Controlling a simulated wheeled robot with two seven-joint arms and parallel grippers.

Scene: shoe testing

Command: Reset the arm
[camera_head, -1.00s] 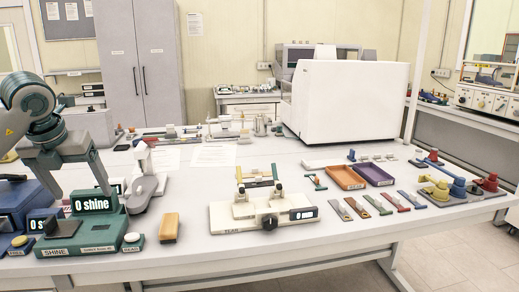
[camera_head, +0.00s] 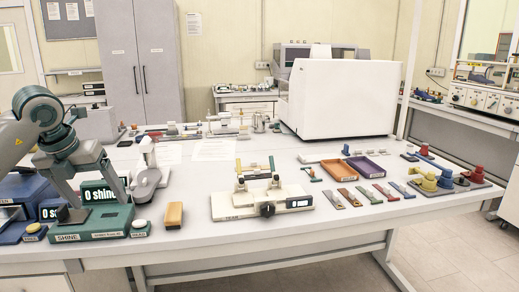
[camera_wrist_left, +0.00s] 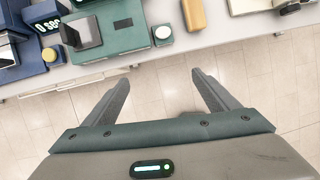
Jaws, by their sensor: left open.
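My left gripper (camera_head: 100,205) is open and empty, in front of the green shine tester (camera_head: 103,226) in the head view. It partly hides the tester's "0 shine" display. In the left wrist view, the open fingers (camera_wrist_left: 161,79) point toward the table's front edge, with floor tiles between them. The green tester (camera_wrist_left: 118,28) lies beyond them with its dark block and white button (camera_wrist_left: 162,33). My right gripper is not in view.
A blue tester (camera_head: 22,222) stands left of the green one. An orange block (camera_head: 174,214), a cream clamp fixture (camera_head: 232,206), an orange tray (camera_head: 336,172) and a purple tray (camera_head: 368,170) are to the right. A large white machine (camera_head: 340,95) stands behind.

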